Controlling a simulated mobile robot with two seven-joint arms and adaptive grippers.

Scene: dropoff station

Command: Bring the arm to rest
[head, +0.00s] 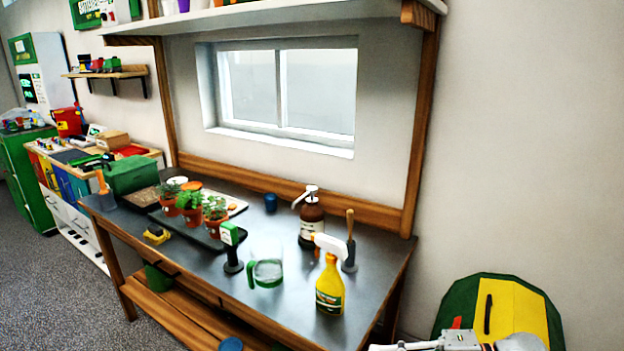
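Part of my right arm shows at the bottom right edge, with what looks like my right gripper (410,346) pointing left. It is cut off by the frame's lower edge, so I cannot tell whether it is open or shut. Nothing is seen held in the visible part. It appears in front of the workbench (200,262), near its right end. My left gripper is not in view.
On the bench are a yellow spray bottle (330,288), a brown pump bottle (312,222), a clear jug (267,272) and potted plants (190,208). A green and yellow rounded object (515,308) stands at the right wall. Grey floor (130,335) is clear at left.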

